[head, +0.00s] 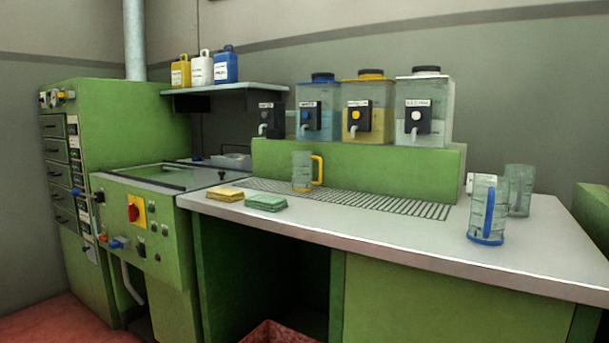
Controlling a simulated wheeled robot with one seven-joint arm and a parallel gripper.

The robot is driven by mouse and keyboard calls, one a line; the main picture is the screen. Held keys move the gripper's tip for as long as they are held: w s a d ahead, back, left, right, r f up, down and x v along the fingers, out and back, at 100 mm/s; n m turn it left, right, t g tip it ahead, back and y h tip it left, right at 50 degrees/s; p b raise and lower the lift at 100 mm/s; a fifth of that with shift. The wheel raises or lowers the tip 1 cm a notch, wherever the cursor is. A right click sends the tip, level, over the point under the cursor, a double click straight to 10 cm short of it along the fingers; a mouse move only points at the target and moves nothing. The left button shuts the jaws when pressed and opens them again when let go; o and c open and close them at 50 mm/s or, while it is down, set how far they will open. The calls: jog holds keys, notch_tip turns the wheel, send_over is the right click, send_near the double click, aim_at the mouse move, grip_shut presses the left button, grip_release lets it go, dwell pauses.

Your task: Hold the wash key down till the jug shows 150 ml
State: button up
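A clear jug with a yellow handle (301,172) stands upright on the drain grate (390,205), below the tanks. Its scale and any liquid level are too small to read. Several dispensers line the back, each with a black tap block and key: one with a blue key (306,117), one with a yellow key (355,115) and one with a white key (416,115). A darker dispenser (265,120) is at the left. The small labels are not clear enough for me to tell which key is wash. My gripper is not in view.
A blue-handled jug (488,212) and a clear beaker (519,190) stand at the worktop's right. Yellow (224,194) and green (266,203) cloths lie at the front left. Coloured bottles (201,68) sit on a shelf (222,91). The front middle of the worktop (370,228) is clear.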

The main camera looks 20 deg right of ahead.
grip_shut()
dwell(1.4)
